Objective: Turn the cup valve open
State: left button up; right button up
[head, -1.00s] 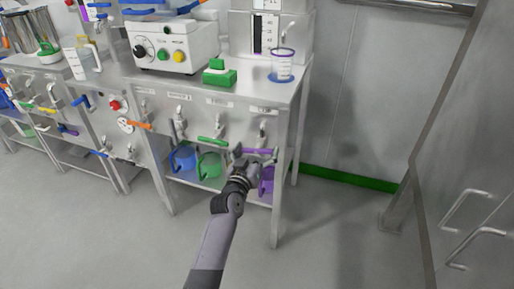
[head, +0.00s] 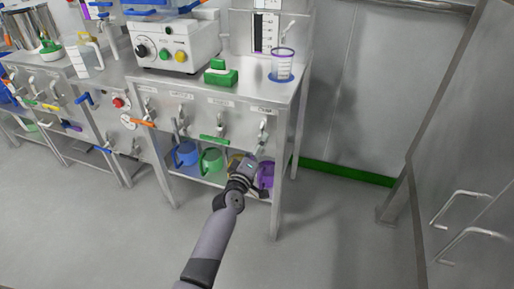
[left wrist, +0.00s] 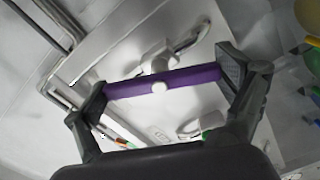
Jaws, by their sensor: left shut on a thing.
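In the left wrist view a purple valve handle (left wrist: 190,78) with a round pale hub at its middle lies between the fingers of my left gripper (left wrist: 163,82). The fingers are shut on its two ends. In the head view my left gripper (head: 253,163) is at the right end of the bench front, just below a metal valve (head: 263,132). The purple handle is hidden there by the gripper. A purple cup (head: 267,175) stands behind it on the lower shelf, partly covered. My right gripper is not in view.
A green-handled valve (head: 214,139) and an orange-handled one (head: 143,122) are to the left on the same panel. Blue (head: 185,153) and green (head: 211,160) cups stand on the shelf. The bench leg (head: 277,205) is close on the right. Floor in front is clear.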

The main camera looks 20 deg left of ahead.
pick_arm(q)
jog(key=n, duration=0.4)
jog(key=shift+n, duration=0.3)
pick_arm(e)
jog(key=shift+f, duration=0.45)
pick_arm(q)
jog(key=o, duration=0.9)
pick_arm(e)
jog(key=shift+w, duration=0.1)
pick_arm(q)
jog(key=shift+s+f, duration=0.1)
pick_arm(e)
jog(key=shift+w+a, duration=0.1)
pick_arm(q)
jog(key=s, duration=1.1)
jog(key=shift+s+a, duration=0.25)
jog(key=shift+s, duration=0.15)
